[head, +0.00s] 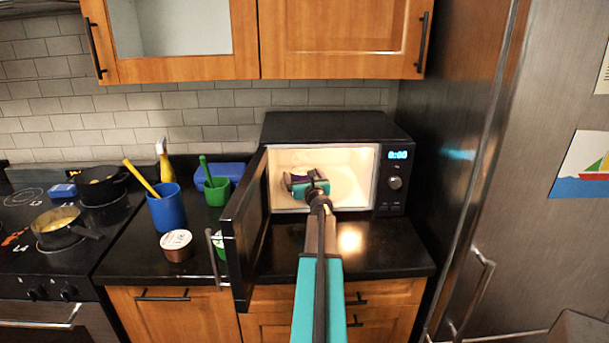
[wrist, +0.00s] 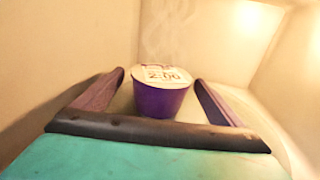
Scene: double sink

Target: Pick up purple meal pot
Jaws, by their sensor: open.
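The purple meal pot (wrist: 160,100) stands upright inside the lit microwave, with a pale printed lid marked "2:00" and faint steam above it. In the wrist view it is between and a little beyond the two fingers of my gripper (wrist: 160,88), which are spread to either side with gaps. In the head view my gripper (head: 302,180) reaches through the open front of the microwave (head: 335,128). There it mostly hides the pot; only a small dark purple patch shows around the fingers, and I cannot tell pot from finger.
The microwave door (head: 245,235) stands open on the left of my arm. Left of it are a brown pot with a pale lid (head: 176,244), a blue cup (head: 165,208) and a green cup (head: 217,190). The microwave walls are close around my gripper. A fridge (head: 500,190) stands right.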

